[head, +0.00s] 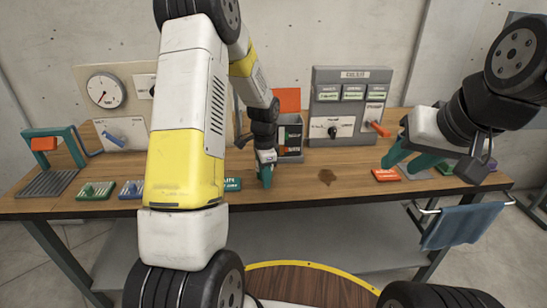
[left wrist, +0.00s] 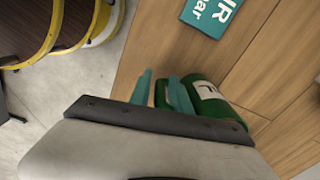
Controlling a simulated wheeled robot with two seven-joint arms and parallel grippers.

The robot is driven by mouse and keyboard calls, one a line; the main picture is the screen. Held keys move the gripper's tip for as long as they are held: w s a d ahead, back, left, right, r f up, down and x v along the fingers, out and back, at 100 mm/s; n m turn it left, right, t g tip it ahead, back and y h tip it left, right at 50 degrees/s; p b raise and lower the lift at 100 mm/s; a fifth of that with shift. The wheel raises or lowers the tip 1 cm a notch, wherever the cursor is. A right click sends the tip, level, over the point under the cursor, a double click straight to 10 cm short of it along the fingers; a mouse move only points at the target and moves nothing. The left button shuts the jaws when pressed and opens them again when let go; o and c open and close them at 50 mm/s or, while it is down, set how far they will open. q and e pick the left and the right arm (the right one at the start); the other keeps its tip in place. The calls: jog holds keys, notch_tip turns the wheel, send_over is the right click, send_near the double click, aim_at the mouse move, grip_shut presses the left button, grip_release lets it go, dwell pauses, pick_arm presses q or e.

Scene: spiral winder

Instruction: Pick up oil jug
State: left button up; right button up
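The oil jug appears to be the dark green container with a white label (left wrist: 215,98) in the left wrist view, partly hidden behind my left gripper's finger. My left gripper (left wrist: 162,88) has its two teal fingers a small gap apart, with a bit of green between them. Whether they press on it cannot be told. In the head view my left gripper (head: 265,178) points down at the bench top, and I cannot make out the jug clearly there. My right gripper (head: 408,160) is open and empty above the right end of the bench.
The wooden workbench (head: 330,158) has a teal lettered card (head: 232,184) near its front edge. A grey bin (head: 291,155) and a control panel (head: 346,105) stand behind. A blue towel (head: 462,226) hangs from the front rail.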

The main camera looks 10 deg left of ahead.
pick_arm(q)
grip_shut()
dwell(1.4)
